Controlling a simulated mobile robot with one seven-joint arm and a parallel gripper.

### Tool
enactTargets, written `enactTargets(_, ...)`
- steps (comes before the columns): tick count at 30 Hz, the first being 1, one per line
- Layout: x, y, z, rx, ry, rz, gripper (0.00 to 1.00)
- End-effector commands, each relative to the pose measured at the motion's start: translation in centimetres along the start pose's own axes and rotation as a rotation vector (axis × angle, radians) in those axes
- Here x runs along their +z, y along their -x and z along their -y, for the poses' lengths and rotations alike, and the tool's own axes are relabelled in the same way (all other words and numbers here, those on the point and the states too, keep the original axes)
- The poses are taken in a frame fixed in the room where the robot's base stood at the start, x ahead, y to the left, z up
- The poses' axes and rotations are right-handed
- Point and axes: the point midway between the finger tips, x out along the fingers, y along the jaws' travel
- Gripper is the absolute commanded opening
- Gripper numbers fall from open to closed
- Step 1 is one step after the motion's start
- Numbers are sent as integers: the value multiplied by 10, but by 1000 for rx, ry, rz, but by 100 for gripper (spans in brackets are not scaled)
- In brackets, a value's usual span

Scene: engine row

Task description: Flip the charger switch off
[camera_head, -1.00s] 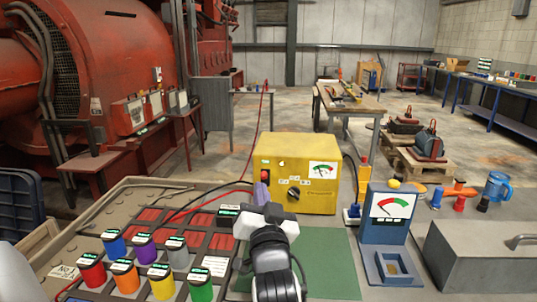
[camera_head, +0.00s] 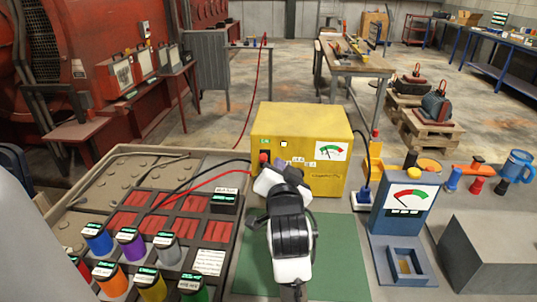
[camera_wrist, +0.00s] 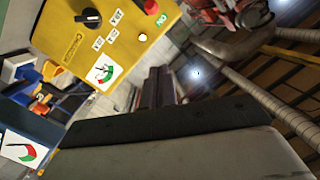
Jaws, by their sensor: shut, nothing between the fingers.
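The charger is a yellow box (camera_head: 300,120) at the back of the bench in the head view. Its red switch (camera_head: 264,157) sits at the left of its front, under a small green label. My gripper (camera_head: 265,176) is shut and empty, just in front of the charger's lower left, close below the switch. The gripper hides part of the front, including the knob. In the wrist view the charger (camera_wrist: 60,45) is at upper left, with the red switch (camera_wrist: 151,7) at the top edge beside a green ON label and a black knob (camera_wrist: 91,18). The shut fingers (camera_wrist: 158,75) point past the charger's side, apart from the switch.
Red and black cables run left from near the switch. A tray with several coloured labelled canisters (camera_head: 131,245) lies at left. A blue gauge stand (camera_head: 405,225) and a grey box (camera_head: 490,250) stand at right. The green mat (camera_head: 340,260) is clear beside my arm.

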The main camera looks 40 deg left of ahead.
Motion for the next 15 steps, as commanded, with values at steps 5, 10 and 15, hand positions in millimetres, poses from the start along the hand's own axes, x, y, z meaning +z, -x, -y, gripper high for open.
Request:
enactTargets(5, 0, -1, 0, 0, 0, 0, 0)
enactTargets(10, -2, -17, 1, 1, 1, 1, 0)
enactTargets(15, -3, -51, 2, 2, 1, 2, 0)
